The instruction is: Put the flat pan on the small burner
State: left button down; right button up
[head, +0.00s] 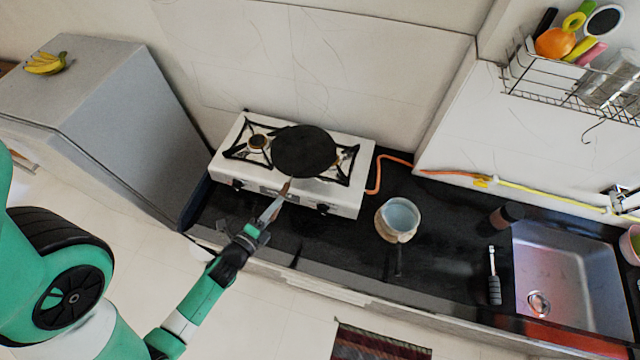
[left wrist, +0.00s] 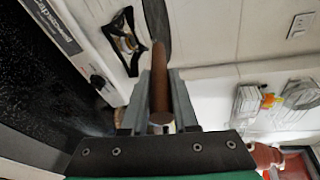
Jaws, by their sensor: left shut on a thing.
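The flat black pan (head: 304,150) is over the middle and right part of the white two-burner stove (head: 250,185). Whether it rests or hovers is not clear. The small burner (head: 257,143) at the left shows uncovered; the right burner (head: 345,158) is partly hidden behind the pan. My left gripper (head: 272,210) is shut on the pan's brown handle, in front of the stove. In the left wrist view the handle (left wrist: 159,85) lies between the two fingers, with a dark part of the pan (left wrist: 157,20) beyond. My right gripper is not in view.
A pot (head: 397,220) stands on the black counter right of the stove, near an orange hose (head: 385,160). A sink (head: 570,275) is at the far right. A grey fridge (head: 120,110) with bananas (head: 45,63) stands left. A wire rack (head: 570,85) hangs upper right.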

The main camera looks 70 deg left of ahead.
pick_arm(q)
jog(key=w+a+f+b, duration=0.2)
jog(key=w+f+b, duration=1)
jog(key=b, duration=0.3)
jog(key=shift+w, duration=0.2)
jog(key=c, duration=1.1)
grip_release()
jog(key=shift+s+f+b, duration=0.1)
jog(key=shift+f+b, duration=0.25)
jog(key=shift+c, duration=0.2)
jog(key=o, duration=0.5)
jog(key=shift+a, duration=0.1)
jog(key=shift+c, duration=0.2)
jog(key=shift+r, duration=0.15)
